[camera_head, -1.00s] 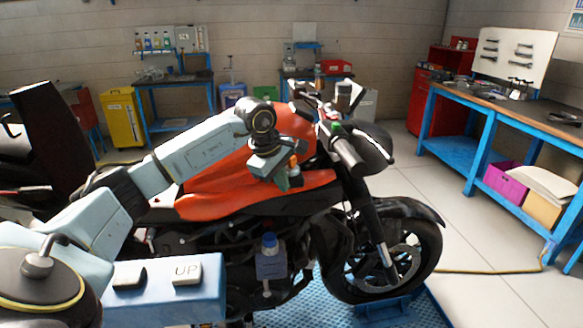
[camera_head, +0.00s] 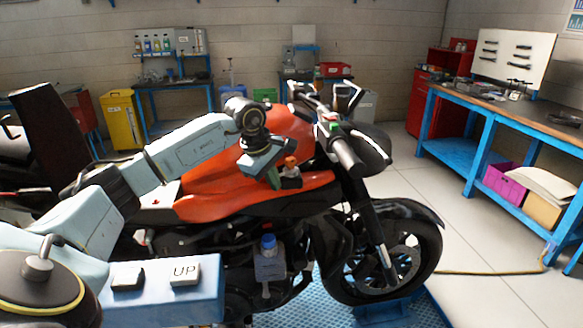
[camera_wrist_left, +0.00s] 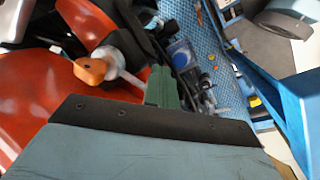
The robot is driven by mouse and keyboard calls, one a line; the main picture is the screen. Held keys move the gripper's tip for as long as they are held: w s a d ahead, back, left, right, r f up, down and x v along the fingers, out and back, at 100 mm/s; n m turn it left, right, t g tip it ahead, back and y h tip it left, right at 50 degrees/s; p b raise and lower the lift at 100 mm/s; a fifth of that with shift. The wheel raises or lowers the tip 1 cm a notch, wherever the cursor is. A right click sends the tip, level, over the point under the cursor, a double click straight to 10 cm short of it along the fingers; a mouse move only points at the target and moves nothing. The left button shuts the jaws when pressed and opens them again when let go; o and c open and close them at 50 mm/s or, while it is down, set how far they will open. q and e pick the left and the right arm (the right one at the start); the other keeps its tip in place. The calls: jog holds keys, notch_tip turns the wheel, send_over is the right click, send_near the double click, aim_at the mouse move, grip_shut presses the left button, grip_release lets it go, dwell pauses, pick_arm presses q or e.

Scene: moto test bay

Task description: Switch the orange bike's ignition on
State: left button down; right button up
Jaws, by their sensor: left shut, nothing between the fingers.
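The orange bike (camera_head: 245,180) stands side-on in the middle of the head view, front wheel to the right. A small orange knob (camera_head: 291,161) sits on a pale, dark-based mount on its side, below the tank. In the left wrist view the orange knob (camera_wrist_left: 92,70) is at upper left, with a pale stem. My left gripper (camera_head: 275,182) reaches over the bike from the left, its green fingers shut and empty just left of the knob. In the wrist view the fingers (camera_wrist_left: 163,86) are right of the knob, apparently apart from it. My right gripper is not in view.
A blue box with an UP button (camera_head: 186,272) is at lower left. A blue-capped unit (camera_head: 269,262) is on the bike's lower side. The handlebar (camera_head: 346,150) rises right of my gripper.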

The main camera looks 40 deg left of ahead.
pick_arm(q)
jog(key=shift+a+r, duration=0.25)
jog(key=shift+a, duration=0.2)
jog(key=shift+d+r+p, duration=0.4)
jog(key=shift+p, duration=0.2)
jog(key=shift+d, duration=0.1)
notch_tip(320, 180, up, 8)
jog(key=p, duration=0.6)
jog(key=shift+d, duration=0.2)
jog(key=shift+f, duration=0.15)
